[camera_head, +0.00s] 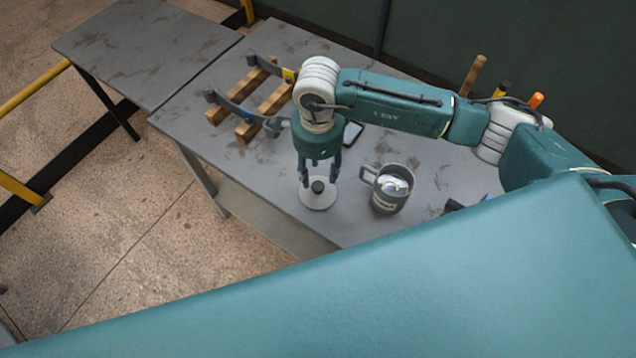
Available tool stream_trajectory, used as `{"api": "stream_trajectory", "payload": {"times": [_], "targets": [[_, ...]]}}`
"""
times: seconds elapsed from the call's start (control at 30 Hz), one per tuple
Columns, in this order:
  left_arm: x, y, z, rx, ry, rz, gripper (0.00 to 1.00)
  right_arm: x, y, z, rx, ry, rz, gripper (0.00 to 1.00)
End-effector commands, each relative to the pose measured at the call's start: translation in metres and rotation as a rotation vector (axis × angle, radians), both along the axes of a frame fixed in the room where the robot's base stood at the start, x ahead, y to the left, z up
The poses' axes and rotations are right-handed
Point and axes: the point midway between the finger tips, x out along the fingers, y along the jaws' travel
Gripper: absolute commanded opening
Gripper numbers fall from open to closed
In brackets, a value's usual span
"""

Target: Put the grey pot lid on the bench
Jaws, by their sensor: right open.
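The grey pot lid (315,203), a pale round disc with a dark knob, lies flat on the grey bench (235,165) near its front edge. My right gripper (319,184) points straight down over the lid, with its fingers apart on either side of the knob. I cannot tell whether the fingers touch the lid. My left gripper does not show.
A grey mug (389,188) with something pale inside stands right of the lid. A wooden rack (250,98) with curved blue-grey pieces is at the back left. A dark flat object (352,133) lies behind my gripper. Another table (145,45) stands at the left.

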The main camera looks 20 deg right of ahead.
Motion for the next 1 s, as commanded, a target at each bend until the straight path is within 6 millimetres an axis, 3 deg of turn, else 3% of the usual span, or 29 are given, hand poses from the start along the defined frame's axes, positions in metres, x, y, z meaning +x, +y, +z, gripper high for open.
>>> {"api": "stream_trajectory", "payload": {"times": [0.2,0.33,1.0], "targets": [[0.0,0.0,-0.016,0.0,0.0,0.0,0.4,0.001,0.0,0.034,0.0,-0.003,-0.001,0.43],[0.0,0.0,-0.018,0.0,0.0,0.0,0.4,0.0,0.0,0.045,-0.001,-0.001,-0.001,0.43],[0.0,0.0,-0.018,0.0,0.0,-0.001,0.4,0.0,0.0,0.047,-0.001,0.001,-0.001,0.43]]}}
